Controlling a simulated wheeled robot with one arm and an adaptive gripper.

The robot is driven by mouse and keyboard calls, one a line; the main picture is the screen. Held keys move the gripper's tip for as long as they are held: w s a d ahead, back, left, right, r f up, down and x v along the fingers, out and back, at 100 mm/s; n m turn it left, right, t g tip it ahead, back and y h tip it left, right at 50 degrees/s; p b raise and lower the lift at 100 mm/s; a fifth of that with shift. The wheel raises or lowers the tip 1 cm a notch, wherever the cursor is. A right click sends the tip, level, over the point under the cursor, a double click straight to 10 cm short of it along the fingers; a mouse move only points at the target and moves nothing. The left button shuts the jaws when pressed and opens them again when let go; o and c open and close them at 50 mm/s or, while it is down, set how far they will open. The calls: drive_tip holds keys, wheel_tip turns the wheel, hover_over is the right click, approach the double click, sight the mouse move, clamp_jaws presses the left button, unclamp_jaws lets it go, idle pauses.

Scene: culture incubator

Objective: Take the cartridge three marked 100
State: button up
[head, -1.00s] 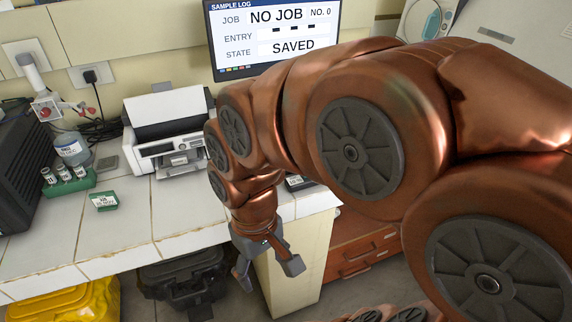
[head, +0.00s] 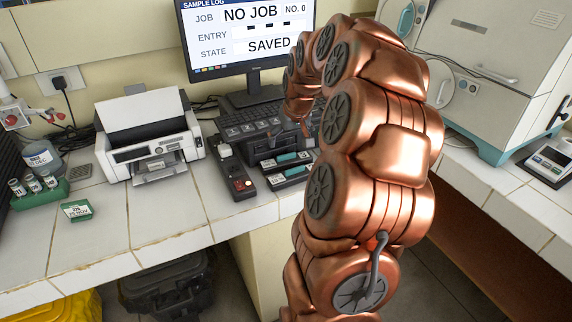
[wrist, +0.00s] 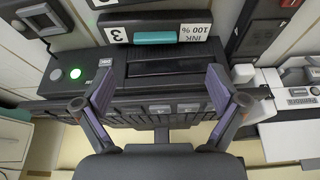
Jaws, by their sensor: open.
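A dark cartridge with a teal strip (wrist: 155,38) lies at the top of the wrist view. Its labels read 3 and INK 100 %, upside down. In the head view, two dark cartridges with teal strips lie on the white bench by the keyboard, a far one (head: 285,159) and a near one (head: 290,174); their labels are too small to read. My gripper (wrist: 162,100) is open and empty, its fingers wide apart. They point towards a dark slotted unit, below the cartridge in the picture. In the head view my gripper (head: 304,127) is small above the keyboard, partly hidden.
The slotted unit (wrist: 165,67) has a lit green button. A keyboard (head: 252,127) stands before the monitor (head: 235,40). A black device with a red button (head: 238,178) lies left of the cartridges. A printer (head: 150,140) and green vial rack (head: 38,193) stand further left.

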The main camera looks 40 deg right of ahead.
sight(287, 155)
drive_tip(key=shift+d+p+x, duration=0.15)
drive_tip(key=shift+p+x, duration=0.45)
drive_tip(key=shift+x, duration=1.4)
drive_tip(key=shift+d+p+x, duration=0.15)
drive_tip(key=shift+p+x, duration=0.45)
drive_tip(key=shift+x, duration=1.45)
drive_tip(key=shift+s, duration=0.1)
drive_tip(key=c, duration=1.5)
